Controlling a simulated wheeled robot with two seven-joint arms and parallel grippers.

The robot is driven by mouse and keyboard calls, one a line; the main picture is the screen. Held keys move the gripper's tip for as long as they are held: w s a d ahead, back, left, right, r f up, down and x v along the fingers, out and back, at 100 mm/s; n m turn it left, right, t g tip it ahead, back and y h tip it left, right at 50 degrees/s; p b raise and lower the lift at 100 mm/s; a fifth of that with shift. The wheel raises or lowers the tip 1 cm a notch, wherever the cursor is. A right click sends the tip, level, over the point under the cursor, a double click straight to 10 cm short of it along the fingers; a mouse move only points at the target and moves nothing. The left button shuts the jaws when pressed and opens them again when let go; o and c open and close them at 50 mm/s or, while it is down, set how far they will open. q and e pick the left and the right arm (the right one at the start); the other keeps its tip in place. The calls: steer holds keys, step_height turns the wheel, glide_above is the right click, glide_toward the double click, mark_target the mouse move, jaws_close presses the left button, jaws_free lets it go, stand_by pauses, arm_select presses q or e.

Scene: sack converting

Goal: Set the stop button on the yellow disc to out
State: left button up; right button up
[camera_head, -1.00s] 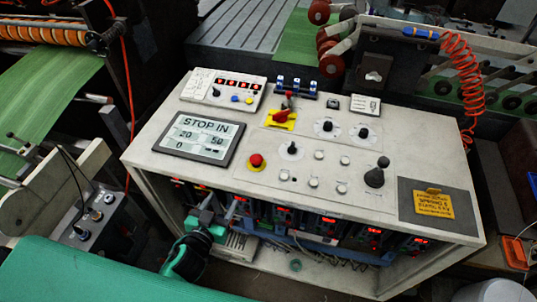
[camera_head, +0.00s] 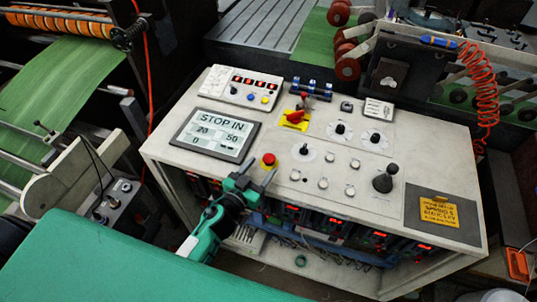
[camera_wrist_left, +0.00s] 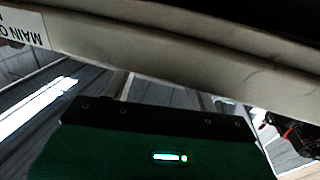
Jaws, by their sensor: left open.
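The stop button (camera_head: 268,158) is a red mushroom head on a yellow disc (camera_head: 268,165), near the front edge of the console's top. A screen (camera_head: 215,133) to its left reads STOP IN, with 20, 50 and 0 below. My left gripper (camera_head: 258,172) is open and empty at the console's front edge, its two fingers pointing up just in front of the button in the head view. I cannot tell whether it touches anything. The wrist view shows a pale edge with a label (camera_wrist_left: 22,22) and not the button. My right gripper is not in view.
A red switch on a yellow plate (camera_head: 295,120) stands behind the button. Several knobs and small white buttons lie to the right, with a black lever knob (camera_head: 384,180). The console's front (camera_head: 330,222) is open, showing lit modules. A yellow sign (camera_head: 438,211) lies at right.

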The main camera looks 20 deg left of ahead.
mark_target(268, 158)
arm_select(q)
steer(key=shift+p+x, duration=0.4)
steer(key=shift+x, duration=2.2)
steer(key=shift+c, duration=0.5)
jaws_close()
steer(key=shift+r+p, duration=0.55)
steer(key=shift+p, duration=0.1)
steer(key=shift+o, duration=0.5)
jaws_free()
steer(key=shift+r, duration=0.1)
